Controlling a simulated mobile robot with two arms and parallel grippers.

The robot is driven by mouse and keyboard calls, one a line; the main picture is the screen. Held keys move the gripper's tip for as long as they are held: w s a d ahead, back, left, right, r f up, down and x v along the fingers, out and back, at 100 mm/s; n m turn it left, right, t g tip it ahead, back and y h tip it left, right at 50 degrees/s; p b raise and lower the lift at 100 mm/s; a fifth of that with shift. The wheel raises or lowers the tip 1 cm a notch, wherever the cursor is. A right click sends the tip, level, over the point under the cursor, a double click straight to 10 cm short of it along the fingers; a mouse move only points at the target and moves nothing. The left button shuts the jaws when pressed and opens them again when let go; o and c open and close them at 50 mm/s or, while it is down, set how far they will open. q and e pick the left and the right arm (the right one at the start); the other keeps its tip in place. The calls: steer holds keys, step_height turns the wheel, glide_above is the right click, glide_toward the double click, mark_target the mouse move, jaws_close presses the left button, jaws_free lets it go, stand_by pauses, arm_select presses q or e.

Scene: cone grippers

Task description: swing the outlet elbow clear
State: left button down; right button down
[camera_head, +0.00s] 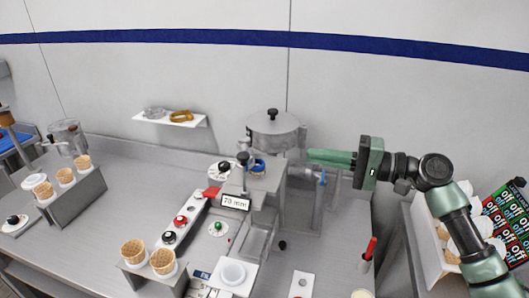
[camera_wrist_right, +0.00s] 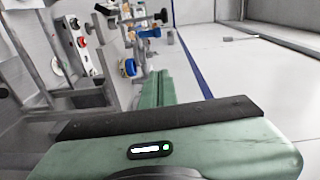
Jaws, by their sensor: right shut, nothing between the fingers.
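My right gripper (camera_head: 312,156) comes in from the right with its green fingers together and empty. Its tips are beside the steel pot of the dosing machine (camera_head: 272,135), at the pot's right side. In the right wrist view the closed fingers (camera_wrist_right: 158,78) point toward the machine. A blue ring fitting (camera_head: 259,167) sits at the front of the machine below the pot; it also shows in the right wrist view (camera_wrist_right: 128,68). A clear part with a blue band (camera_head: 322,178) is below the fingers. I cannot tell for sure which part is the outlet elbow. My left gripper is not in view.
A control panel (camera_head: 185,222) with red, black and green knobs and a "70 mm" display (camera_head: 235,202) stand in front. Cones in a holder (camera_head: 147,263) are at the front, more at left (camera_head: 70,190). A wall shelf (camera_head: 170,119) is behind. The counter's left middle is clear.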

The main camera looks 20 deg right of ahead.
steer(key=p+x, duration=0.2)
steer(key=x, duration=0.1)
steer(key=s+p+x, duration=0.1)
steer(key=p+x, duration=0.1)
steer(key=x, duration=0.2)
steer(key=a+p+x, duration=0.1)
steer(key=p+x, duration=0.1)
steer(key=x, duration=0.1)
steer(key=shift+a+r, duration=0.25)
steer(key=shift+a, duration=0.1)
steer(key=shift+a+p, duration=0.4)
steer(key=shift+s+a+f, duration=0.15)
steer(key=shift+s+a, duration=0.15)
steer(key=shift+a, duration=0.15)
steer(key=shift+w+f, duration=0.1)
steer(key=shift+w, duration=0.05)
